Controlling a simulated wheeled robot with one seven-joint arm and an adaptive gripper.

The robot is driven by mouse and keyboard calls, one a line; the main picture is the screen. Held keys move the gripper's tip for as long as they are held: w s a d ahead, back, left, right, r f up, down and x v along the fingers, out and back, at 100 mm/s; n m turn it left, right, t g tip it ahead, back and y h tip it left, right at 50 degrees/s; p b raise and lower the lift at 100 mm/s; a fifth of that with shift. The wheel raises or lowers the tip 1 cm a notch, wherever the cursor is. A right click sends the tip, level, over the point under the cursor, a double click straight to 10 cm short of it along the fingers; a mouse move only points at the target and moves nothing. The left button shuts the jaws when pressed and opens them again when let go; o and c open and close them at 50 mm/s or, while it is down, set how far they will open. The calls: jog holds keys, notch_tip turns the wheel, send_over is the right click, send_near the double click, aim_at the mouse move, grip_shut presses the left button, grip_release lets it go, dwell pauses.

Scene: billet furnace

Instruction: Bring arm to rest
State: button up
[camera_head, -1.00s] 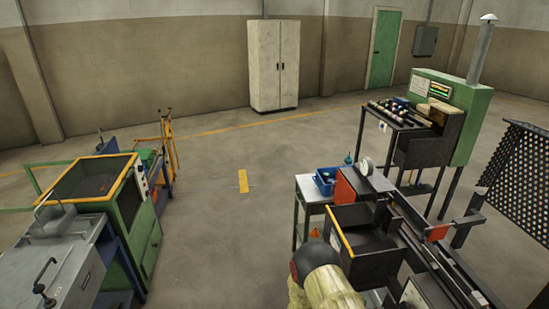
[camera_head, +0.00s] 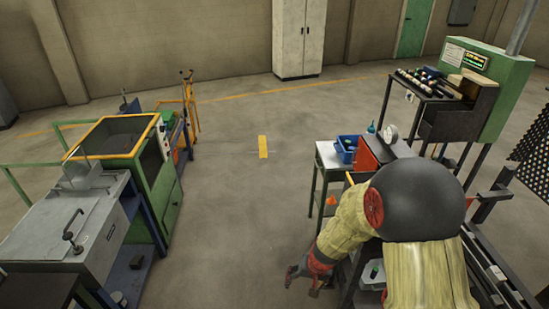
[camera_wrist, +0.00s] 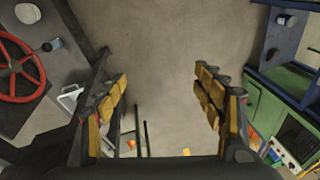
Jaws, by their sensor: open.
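My gripper (camera_head: 302,279) hangs low at the end of my bent arm in the head view, left of the dark machine at the right. In the wrist view my gripper (camera_wrist: 171,86) has its padded fingers wide apart. Only bare grey floor shows between them, and nothing is held. My arm's dark round joint and pale yellow cover hide much of the machine behind it.
A green-and-yellow machine (camera_head: 162,185) and a grey bench (camera_head: 85,225) stand left. A small table (camera_head: 328,160) carries a blue bin (camera_head: 346,149). A green furnace (camera_head: 492,88) stands back right. The floor (camera_head: 235,215) between is clear. A red handwheel (camera_wrist: 38,70) shows in the wrist view.

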jog(key=s+d+r+n+t+h+b, duration=0.1)
jog(key=s+d+r+b, duration=0.2)
jog(key=s+r, duration=0.7)
jog(key=s+d+r+t+b, duration=0.2)
jog(key=s+d+r, duration=0.4)
jog(key=s+r, duration=0.5)
notch_tip(320, 180, up, 7)
jog(key=shift+s+n+t+h+b, duration=0.3)
jog(key=shift+n+h+b, duration=0.1)
jog(key=shift+b, duration=0.45)
